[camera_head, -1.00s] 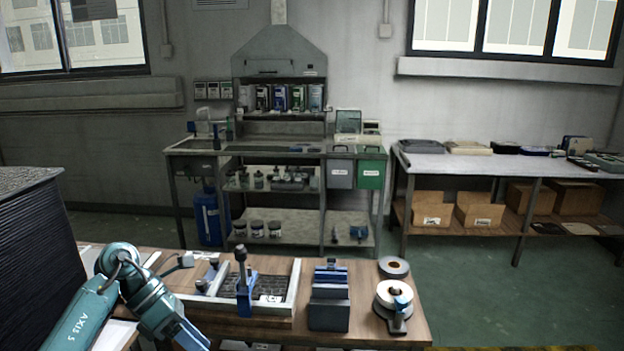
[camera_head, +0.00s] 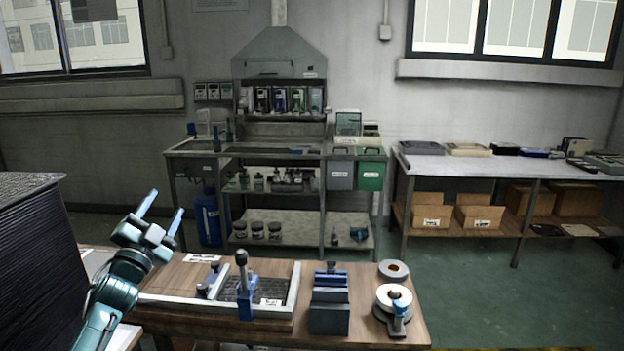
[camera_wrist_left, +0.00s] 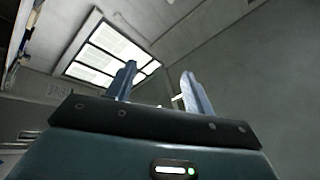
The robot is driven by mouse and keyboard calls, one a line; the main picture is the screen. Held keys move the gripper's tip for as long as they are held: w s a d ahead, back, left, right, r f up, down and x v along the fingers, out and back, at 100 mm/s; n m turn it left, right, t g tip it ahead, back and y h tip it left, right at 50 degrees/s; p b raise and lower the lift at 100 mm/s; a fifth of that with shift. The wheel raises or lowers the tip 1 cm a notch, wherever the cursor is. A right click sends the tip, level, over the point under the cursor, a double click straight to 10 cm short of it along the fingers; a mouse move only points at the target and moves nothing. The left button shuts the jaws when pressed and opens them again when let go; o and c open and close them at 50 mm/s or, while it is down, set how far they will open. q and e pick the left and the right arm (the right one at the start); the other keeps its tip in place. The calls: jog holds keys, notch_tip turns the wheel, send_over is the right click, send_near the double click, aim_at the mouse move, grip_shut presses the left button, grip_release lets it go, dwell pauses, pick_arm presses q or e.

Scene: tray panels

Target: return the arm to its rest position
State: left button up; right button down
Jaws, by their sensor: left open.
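My left gripper (camera_head: 161,209) is raised above the left end of the wooden workbench, its two fingers apart and pointing up. Nothing is between the fingers. It also shows in the left wrist view (camera_wrist_left: 158,88), open and empty, with a window, wall and ceiling behind it. The left arm comes in at the lower left, next to a black ribbed block. My right gripper is not in any view.
The workbench (camera_head: 370,330) holds a framed tray (camera_head: 293,290) with a blue clamp (camera_head: 246,290), a grey-and-blue block (camera_head: 329,305) and a tape dispenser (camera_head: 395,308). The black ribbed block (camera_head: 30,270) stands at left. A shelved bench and side table stand behind.

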pick_arm(q)
jog(key=w+a+f+n+g+y, duration=0.2)
jog(key=a+f+n+g+y, duration=0.3)
jog(key=f+n, duration=0.45)
jog(key=s+d+f+g+h, duration=0.2)
jog(key=s+d+f, duration=0.65)
jog(key=f, duration=0.35)
jog(key=s+d+f+g+h, duration=0.1)
jog(key=s+d+f, duration=0.3)
jog(key=s, duration=0.6)
jog(key=s+d+f+g+h, duration=0.1)
jog(key=s+d+f, duration=0.4)
jog(key=s, duration=0.6)
jog(key=s+d+f+g+h, duration=0.1)
jog(key=s+d+f+g, duration=0.2)
jog(key=s, duration=0.7)
jog(key=shift+s+d+f+h, duration=0.3)
jog(key=shift+d+f, duration=0.45)
jog(key=shift+f, duration=0.1)
